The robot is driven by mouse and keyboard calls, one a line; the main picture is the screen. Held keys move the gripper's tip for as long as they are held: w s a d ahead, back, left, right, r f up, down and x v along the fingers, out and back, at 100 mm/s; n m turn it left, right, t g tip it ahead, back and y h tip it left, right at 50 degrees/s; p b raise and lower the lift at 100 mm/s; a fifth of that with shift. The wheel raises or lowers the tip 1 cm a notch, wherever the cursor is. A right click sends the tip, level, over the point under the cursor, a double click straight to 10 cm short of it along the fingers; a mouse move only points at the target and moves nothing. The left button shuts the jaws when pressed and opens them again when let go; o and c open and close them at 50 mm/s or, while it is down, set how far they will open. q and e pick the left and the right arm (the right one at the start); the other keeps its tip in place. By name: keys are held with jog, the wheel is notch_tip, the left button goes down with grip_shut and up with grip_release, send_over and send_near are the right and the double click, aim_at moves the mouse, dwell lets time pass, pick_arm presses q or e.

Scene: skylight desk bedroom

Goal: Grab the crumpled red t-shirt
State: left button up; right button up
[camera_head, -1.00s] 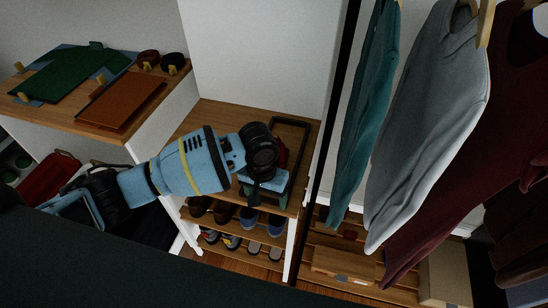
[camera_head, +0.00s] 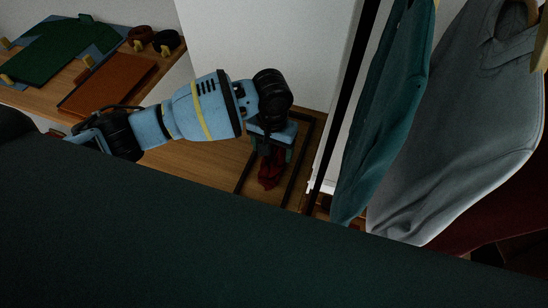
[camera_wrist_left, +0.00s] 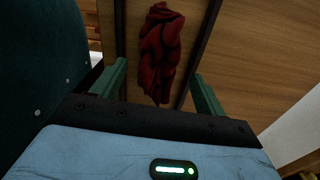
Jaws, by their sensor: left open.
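The crumpled red t-shirt (camera_head: 270,168) lies on the wooden shelf top inside a dark rectangular frame, just below my left gripper (camera_head: 272,152) in the head view. The gripper and wrist hide part of it there. In the left wrist view the red t-shirt (camera_wrist_left: 160,52) lies bunched and elongated between the two green fingers of my left gripper (camera_wrist_left: 160,85). The fingers are apart, one on each side of the shirt, with nothing held. I cannot tell how high the fingertips are above the wood. My right gripper is not in view.
The dark frame (camera_head: 243,172) surrounds the shirt. Hanging clothes, a teal garment (camera_head: 385,120) and a grey one (camera_head: 465,130), fill the right. An upper board (camera_head: 45,98) at left holds folded clothes and rolled belts. A large dark surface covers the lower view.

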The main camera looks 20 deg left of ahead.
aim_at(274, 162)
pick_arm(q)
notch_tip(274, 162, down, 2)
jog(key=shift+w+f, duration=0.1)
jog(key=shift+f, duration=0.1)
jog(key=shift+d+f+b, duration=0.15)
jog(key=shift+f+b, duration=0.2)
jog(key=shift+f, duration=2.05)
jog(key=c, duration=0.8)
jog(key=shift+r, duration=0.15)
